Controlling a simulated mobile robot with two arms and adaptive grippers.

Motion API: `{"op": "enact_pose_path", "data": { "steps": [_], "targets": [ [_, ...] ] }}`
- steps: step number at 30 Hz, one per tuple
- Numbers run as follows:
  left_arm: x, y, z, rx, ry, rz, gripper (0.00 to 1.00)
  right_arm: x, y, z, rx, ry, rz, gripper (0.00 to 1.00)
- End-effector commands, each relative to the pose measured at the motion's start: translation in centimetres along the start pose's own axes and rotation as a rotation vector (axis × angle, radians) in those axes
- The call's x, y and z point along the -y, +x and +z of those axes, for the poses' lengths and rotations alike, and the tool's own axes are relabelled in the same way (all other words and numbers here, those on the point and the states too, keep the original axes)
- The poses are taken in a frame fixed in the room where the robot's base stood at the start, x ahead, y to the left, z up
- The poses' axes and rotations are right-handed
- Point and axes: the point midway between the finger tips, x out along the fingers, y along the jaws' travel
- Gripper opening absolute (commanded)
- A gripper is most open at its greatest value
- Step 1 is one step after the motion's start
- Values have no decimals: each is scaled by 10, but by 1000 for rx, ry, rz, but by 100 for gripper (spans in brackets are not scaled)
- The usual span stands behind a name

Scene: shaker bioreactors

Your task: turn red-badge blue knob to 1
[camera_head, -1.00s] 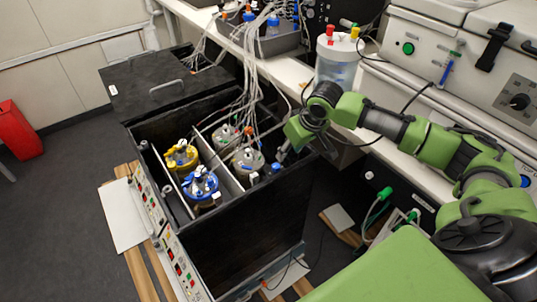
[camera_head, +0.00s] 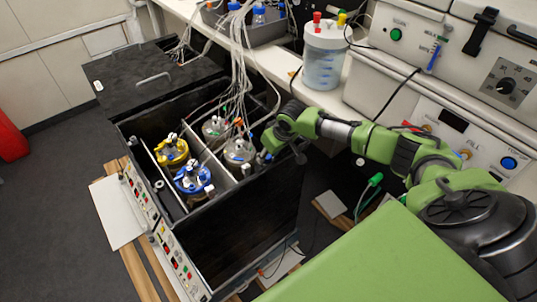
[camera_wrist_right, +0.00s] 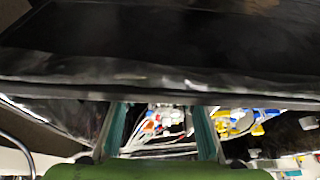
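A blue round knob (camera_head: 508,163) is on the white machine's front panel at the right of the head view. I cannot make out a red badge beside it, nor its pointer or a number. Control panels with small red displays (camera_head: 168,237) are on the front of the black shaker box (camera_head: 240,235); knobs there are too small to tell apart. My right gripper (camera_head: 268,155) is at the right rim of the box, far left of that blue knob. In the right wrist view its two teal fingers (camera_wrist_right: 160,130) stand apart with nothing gripped between them. My left gripper is not in view.
Vessels with a yellow lid (camera_head: 172,150) and a blue lid (camera_head: 192,178) stand in the box among tubes. A white container (camera_head: 325,55) stands on the bench behind my right arm. A black dial (camera_head: 505,86) is on the machine at the upper right. Open floor lies at the left.

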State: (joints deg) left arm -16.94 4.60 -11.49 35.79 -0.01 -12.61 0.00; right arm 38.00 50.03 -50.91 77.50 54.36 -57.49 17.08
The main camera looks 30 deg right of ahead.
Motion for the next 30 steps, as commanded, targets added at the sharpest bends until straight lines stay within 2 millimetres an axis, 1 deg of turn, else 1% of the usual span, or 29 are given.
{"op": "enact_pose_path", "data": {
  "steps": [3, 10, 11, 12, 15, 23, 30],
  "targets": [
    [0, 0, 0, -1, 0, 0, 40, 1, 4, 0, -1, -1, -1, 37],
    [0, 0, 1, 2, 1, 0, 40, 0, 5, 0, 0, -1, 0, 37],
    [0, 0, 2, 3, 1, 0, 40, 0, 5, 0, 0, -1, 0, 34],
    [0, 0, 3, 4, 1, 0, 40, 0, 5, 0, 0, -1, 0, 24],
    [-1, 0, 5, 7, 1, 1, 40, 0, 5, 0, 0, 0, 0, 0],
    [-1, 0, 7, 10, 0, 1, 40, 0, 5, 0, 0, -7, -4, 0],
    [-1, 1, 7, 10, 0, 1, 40, 0, 5, 1, 2, -79, -35, 0]
  ]
}}
